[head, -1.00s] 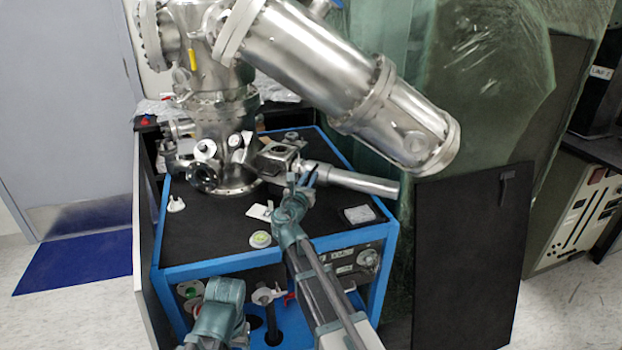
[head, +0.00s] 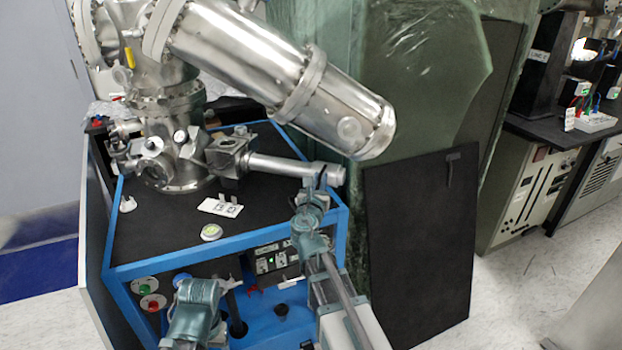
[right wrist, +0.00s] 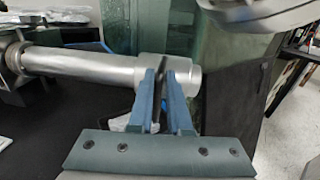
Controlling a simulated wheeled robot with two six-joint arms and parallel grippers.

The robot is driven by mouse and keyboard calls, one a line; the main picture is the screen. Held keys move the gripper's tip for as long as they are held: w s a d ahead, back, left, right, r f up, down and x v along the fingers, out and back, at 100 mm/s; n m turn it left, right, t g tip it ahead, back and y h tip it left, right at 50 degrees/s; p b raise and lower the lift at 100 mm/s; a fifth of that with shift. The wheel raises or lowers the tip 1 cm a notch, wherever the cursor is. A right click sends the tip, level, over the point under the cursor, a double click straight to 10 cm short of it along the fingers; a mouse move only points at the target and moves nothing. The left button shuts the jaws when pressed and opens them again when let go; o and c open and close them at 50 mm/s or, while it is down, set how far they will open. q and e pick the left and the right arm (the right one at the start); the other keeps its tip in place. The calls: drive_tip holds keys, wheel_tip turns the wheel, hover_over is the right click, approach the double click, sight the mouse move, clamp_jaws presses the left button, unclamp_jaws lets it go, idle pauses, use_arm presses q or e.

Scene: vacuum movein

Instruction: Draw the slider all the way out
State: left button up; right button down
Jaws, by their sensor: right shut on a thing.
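The slider (head: 329,173) is a grey metal sleeve at the outer end of a horizontal steel tube (head: 275,165) that sticks out to the right from the vacuum chamber. My right gripper (head: 321,181) is at the slider from the front. The right wrist view shows the slider (right wrist: 185,75) behind the blue fingers of my right gripper (right wrist: 163,85), with a thin dark piece between them. The fingers are shut on it and hide part of the sleeve. My left gripper (head: 205,290) is low in front of the blue-framed cart, its fingers not clear.
The steel chamber (head: 168,140) stands on the cart's black top (head: 160,220). A large steel cylinder (head: 260,70) slants above the tube. A dark panel (head: 420,240) leans right of the cart, before green sheeting (head: 430,90). Floor is clear at right.

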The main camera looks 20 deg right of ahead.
use_arm(q)
drive_tip(key=shift+s+d, duration=0.1)
use_arm(e)
drive_tip(key=shift+s+d, duration=0.2)
drive_tip(key=shift+d, duration=0.05)
drive_tip(key=c, duration=0.9)
unclamp_jaws()
